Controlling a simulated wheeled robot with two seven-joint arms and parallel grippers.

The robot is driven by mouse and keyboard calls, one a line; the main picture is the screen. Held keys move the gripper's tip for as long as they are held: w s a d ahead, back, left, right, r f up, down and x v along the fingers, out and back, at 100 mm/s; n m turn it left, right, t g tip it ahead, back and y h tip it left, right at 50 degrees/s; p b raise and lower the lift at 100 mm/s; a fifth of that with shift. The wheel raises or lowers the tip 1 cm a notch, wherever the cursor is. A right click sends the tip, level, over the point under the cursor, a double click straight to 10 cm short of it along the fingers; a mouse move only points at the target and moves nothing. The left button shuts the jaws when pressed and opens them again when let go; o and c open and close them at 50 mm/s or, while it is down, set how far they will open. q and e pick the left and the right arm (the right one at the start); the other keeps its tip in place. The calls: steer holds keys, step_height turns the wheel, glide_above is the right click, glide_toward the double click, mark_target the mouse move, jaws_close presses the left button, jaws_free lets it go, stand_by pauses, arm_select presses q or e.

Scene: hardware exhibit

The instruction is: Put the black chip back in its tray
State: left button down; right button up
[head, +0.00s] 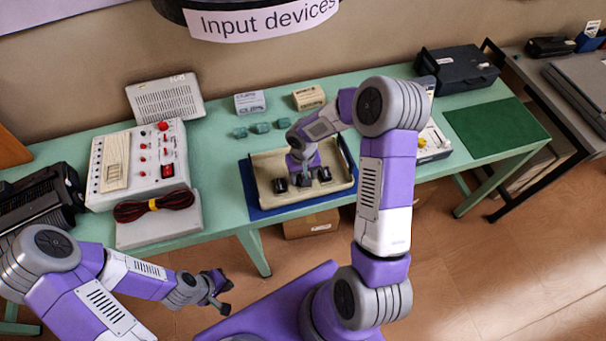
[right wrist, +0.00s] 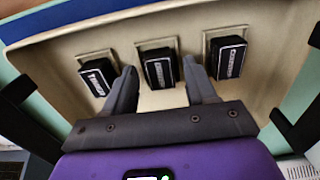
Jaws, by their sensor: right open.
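The beige tray (head: 262,165) stands on the bench, with my right gripper (head: 303,172) reaching down over it. In the right wrist view, three black chips with white lettering sit in a row at square recesses: a left chip (right wrist: 97,77), a middle chip (right wrist: 158,70) and a right chip (right wrist: 228,58). My right gripper's fingers (right wrist: 159,78) are open, one on each side of the middle chip. I cannot tell whether they touch it. My left gripper (head: 225,291) hangs open and empty in front of the bench.
A blue mat (head: 252,192) lies under the tray. Several teal blocks (head: 262,128) and two labelled boxes stand behind it. A white control panel (head: 138,165) and a coiled dark cable (head: 155,205) are to the left. A bare green mat (head: 496,128) lies at right.

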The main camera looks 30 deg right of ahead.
step_height(320, 180, up, 12)
steer(key=p, duration=0.1)
steer(key=shift+p, duration=0.4)
stand_by(0.3)
